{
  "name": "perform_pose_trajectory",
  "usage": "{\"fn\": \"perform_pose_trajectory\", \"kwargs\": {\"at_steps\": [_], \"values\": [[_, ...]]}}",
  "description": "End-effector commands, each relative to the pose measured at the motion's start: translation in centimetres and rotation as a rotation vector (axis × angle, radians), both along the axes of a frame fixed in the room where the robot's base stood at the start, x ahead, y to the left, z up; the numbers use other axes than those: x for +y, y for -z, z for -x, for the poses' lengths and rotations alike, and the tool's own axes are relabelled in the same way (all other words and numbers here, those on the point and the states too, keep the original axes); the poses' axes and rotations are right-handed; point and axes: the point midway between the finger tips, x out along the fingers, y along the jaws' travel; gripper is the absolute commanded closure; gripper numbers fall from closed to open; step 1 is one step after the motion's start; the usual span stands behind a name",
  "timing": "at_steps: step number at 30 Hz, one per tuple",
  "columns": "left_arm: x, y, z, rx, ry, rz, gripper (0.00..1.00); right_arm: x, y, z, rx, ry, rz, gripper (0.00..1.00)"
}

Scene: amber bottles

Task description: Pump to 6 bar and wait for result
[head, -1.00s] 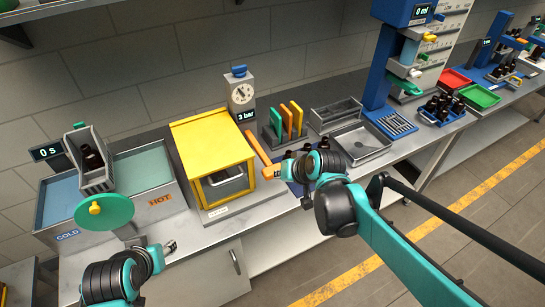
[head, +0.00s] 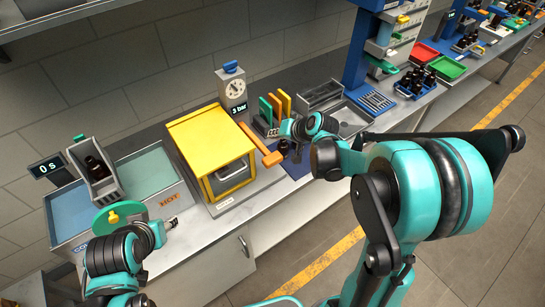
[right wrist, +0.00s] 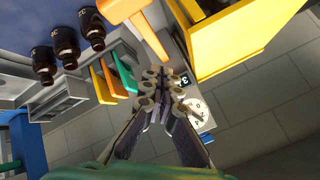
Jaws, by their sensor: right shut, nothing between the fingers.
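The yellow chamber (head: 200,130) stands on the bench with a grey tray visible in its front opening. Its orange pump lever (head: 258,143) sticks out on the right side, and the lever's grip also shows in the right wrist view (right wrist: 122,10). Behind the chamber, the gauge (head: 235,88) has a round dial and a blue top; its display (head: 239,111) reads 3 bar. My right gripper (head: 286,128) is shut and empty, just right of the lever and apart from it. My left gripper (head: 172,223) is in front of the hot bath; its fingers are too small to judge.
Dark bottles (right wrist: 68,38) stand on a blue mat (head: 298,166) close to my right gripper. Green and orange upright panels (head: 275,108) stand behind it. Hot and cold baths with a bottle basket (head: 98,180) are at the left.

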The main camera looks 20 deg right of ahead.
Motion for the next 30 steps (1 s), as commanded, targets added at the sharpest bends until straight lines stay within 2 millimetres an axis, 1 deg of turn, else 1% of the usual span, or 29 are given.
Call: {"fn": "perform_pose_trajectory", "kwargs": {"at_steps": [5,8,21,25,30], "values": [[0.0,0.6,0.0,0.000,0.000,0.000,0.57,0.0,0.8,0.0,0.000,0.000,0.000,1.00],[0.0,1.4,0.0,0.000,0.000,0.000,0.57,0.0,1.8,0.0,0.000,-0.001,0.001,1.00],[0.0,6.2,0.0,0.000,0.000,0.000,0.57,0.0,7.8,0.0,0.000,-0.001,0.001,1.00],[0.0,6.9,0.0,0.000,0.000,0.000,0.57,0.0,8.7,0.0,0.000,-0.001,0.001,1.00],[0.0,7.0,0.0,0.000,0.000,0.000,0.57,0.0,8.8,0.0,0.000,-0.001,0.001,1.00]]}}
